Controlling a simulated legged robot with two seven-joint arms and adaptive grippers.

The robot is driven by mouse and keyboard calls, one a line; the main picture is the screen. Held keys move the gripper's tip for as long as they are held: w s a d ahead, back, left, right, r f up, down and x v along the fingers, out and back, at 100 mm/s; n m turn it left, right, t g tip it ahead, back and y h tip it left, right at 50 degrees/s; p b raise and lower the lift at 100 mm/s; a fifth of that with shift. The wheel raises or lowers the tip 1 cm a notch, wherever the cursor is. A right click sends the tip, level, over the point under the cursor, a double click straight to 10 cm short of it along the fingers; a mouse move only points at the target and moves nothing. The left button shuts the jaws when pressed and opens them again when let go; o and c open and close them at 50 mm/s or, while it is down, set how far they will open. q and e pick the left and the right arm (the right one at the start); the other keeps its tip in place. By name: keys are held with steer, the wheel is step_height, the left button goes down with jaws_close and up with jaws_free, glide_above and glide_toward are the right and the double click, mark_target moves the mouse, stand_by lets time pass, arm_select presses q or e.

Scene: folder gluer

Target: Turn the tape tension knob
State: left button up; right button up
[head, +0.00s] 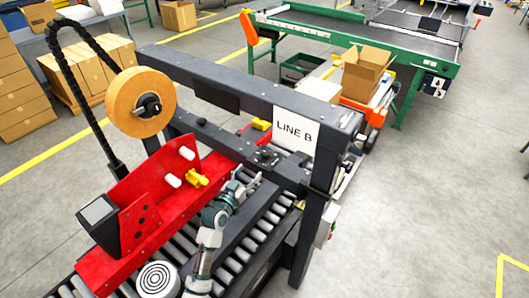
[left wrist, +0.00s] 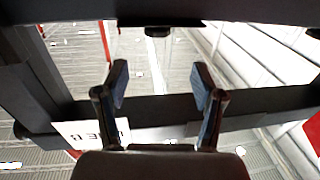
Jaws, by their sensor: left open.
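A large tan tape roll (head: 140,102) stands on the carton machine's frame, with a black knob-like hub (head: 149,106) at its centre. Another small black fitting (head: 266,156) sits on the dark crossbar; I cannot tell for sure which one is the tension knob. My left gripper (head: 246,178) is over the rollers, just below and beside the crossbar fitting, apart from the tape roll. In the left wrist view its two fingers (left wrist: 161,88) are spread with nothing between them. A small dark part (left wrist: 158,31) shows beyond them, under a dark beam. My right gripper is not in view.
A red side plate (head: 150,215) with white rollers and a yellow piece (head: 197,178) runs along the left. The dark frame with the LINE B sign (head: 296,131) rises close to my gripper; the sign also shows in the left wrist view (left wrist: 90,133). Rollers (head: 262,232) lie below.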

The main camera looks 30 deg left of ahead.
mark_target(265, 151)
arm_select(q)
steer(key=w, duration=0.8)
steer(key=shift+w+d+r, duration=0.1)
steer(key=shift+w+d, duration=0.25)
steer(key=shift+w, duration=0.05)
steer(key=w, duration=0.1)
steer(key=w+a, duration=0.2)
steer(key=w, duration=0.1)
steer(key=shift+w+f, duration=0.1)
steer(key=shift+f, duration=0.25)
steer(key=shift+d+r, duration=0.15)
steer(key=shift+d, duration=0.45)
steer(key=shift+c, duration=0.6)
steer(key=shift+d+r, duration=0.1)
steer(key=shift+d, duration=0.05)
steer(key=c, duration=1)
steer(key=shift+a, duration=0.4)
